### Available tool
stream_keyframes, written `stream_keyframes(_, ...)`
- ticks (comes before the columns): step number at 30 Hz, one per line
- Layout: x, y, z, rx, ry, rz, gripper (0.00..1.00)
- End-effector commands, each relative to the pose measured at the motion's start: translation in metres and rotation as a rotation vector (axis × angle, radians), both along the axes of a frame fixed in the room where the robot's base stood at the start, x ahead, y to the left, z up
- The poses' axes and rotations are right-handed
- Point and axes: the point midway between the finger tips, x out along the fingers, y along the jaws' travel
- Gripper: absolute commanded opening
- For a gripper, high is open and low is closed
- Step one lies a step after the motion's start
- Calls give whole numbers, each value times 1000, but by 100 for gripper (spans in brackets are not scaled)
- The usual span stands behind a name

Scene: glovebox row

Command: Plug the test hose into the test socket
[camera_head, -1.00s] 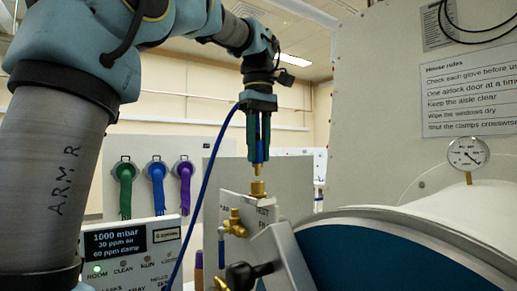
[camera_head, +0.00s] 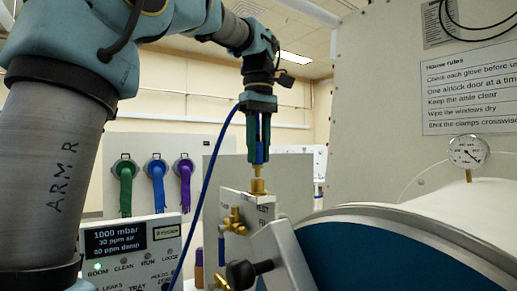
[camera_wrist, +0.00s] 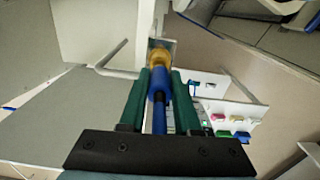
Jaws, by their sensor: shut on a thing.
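My gripper (camera_head: 259,157) points straight down in the head view, its green fingers shut on the blue end of the test hose (camera_head: 259,153). The blue hose line runs from the gripper down to the lower left. The hose's brass tip (camera_head: 257,171) is upright, in line with the brass test socket (camera_head: 258,187) on a pale labelled block. Tip and socket appear to meet; how deep the tip sits cannot be told. In the wrist view, the blue hose end (camera_wrist: 158,84) lies between the fingers (camera_wrist: 160,73), with brass (camera_wrist: 160,57) beyond it.
A brass valve (camera_head: 233,221) sits left of the socket, and a black-knobbed clamp (camera_head: 242,273) is below. A large blue round door (camera_head: 395,262) with a metal rim fills the lower right. A display panel (camera_head: 130,245) stands lower left. A gauge (camera_head: 468,152) is at right.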

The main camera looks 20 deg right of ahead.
Motion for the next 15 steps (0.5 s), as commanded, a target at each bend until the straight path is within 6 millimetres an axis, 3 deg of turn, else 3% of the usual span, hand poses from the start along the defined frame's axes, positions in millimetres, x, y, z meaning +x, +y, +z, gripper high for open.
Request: stream_keyframes(15,0,0,-13,-1,0,0,0)
